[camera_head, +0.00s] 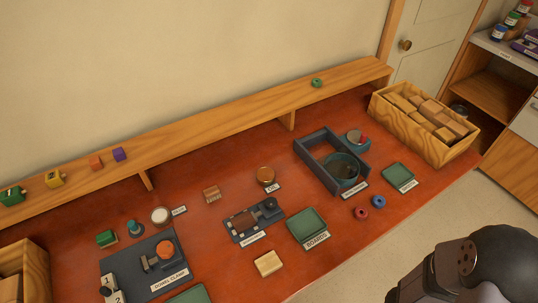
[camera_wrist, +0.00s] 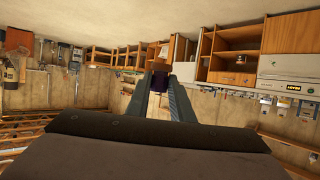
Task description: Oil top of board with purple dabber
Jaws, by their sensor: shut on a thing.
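In the wrist view, my gripper (camera_wrist: 160,88) is shut on a small dark purple thing (camera_wrist: 157,82); its colour fits the purple dabber, but its shape is unclear. The gripper points out into the room, away from the table. In the head view only part of my arm shows at the lower right, with no fingers. An amber round dish of oil (camera_head: 265,175) stands mid-table by its label. A pale wooden block (camera_head: 268,263), perhaps the board, lies near the front edge, left of a green tray (camera_head: 303,222) by the label BOARDS.
A dark frame with a teal bowl (camera_head: 343,168) is farther right. A wooden crate of blocks (camera_head: 405,122) is at the table's right end.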

